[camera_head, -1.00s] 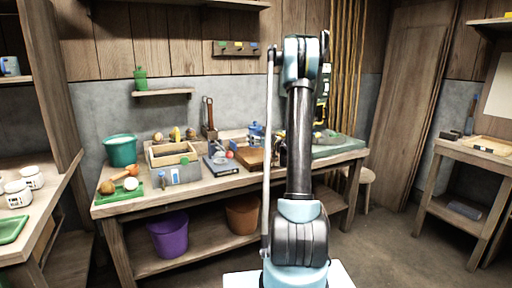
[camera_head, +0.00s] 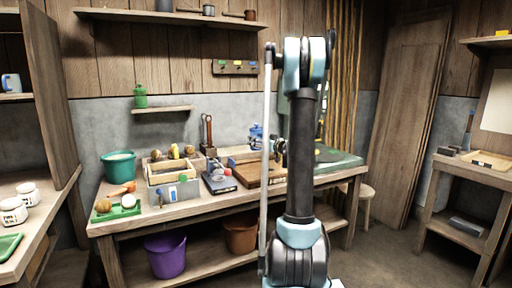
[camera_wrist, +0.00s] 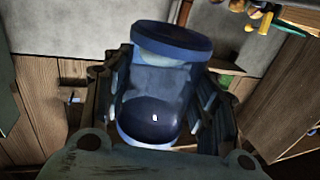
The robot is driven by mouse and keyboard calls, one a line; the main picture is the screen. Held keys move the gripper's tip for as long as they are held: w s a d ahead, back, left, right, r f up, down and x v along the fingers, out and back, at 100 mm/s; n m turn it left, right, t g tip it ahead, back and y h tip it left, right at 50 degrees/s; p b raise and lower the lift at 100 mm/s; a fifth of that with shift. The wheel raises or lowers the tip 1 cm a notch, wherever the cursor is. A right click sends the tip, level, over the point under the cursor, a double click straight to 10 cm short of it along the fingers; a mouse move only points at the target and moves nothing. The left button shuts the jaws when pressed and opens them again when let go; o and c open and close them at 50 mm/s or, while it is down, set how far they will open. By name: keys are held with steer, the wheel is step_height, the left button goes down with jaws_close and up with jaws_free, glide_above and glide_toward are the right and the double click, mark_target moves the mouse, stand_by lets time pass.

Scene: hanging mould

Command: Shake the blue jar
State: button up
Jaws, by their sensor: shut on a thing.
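The blue jar (camera_wrist: 160,82) fills the middle of the wrist view. It has a blue band at its top, a paler bluish body and a dark rounded part at its lower end. My gripper (camera_wrist: 163,98) is shut on it, with dark fingers at both sides of the body. In the head view my arm stands in front of the bench and hides most of the gripper. A small blue thing (camera_head: 256,136) shows just left of the arm; I cannot tell whether it is the held jar.
The workbench (camera_head: 215,204) carries a wooden crate (camera_head: 172,168), a green tray (camera_head: 117,214) and a teal bucket (camera_head: 118,168). A purple bucket (camera_head: 166,257) stands below.

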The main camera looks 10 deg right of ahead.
mark_target(260, 135)
steer(key=shift+s+d+r, duration=0.2)
steer(key=shift+s+r, duration=0.45)
steer(key=shift+r, duration=0.2)
steer(key=shift+s+d+r, duration=0.2)
steer(key=shift+s+r, duration=0.4)
steer(key=shift+r, duration=0.25)
steer(key=shift+r, duration=0.1)
step_height(260, 135, up, 7)
steer(key=shift+f, duration=0.1)
steer(key=shift+f, duration=3.5)
step_height(260, 135, up, 7)
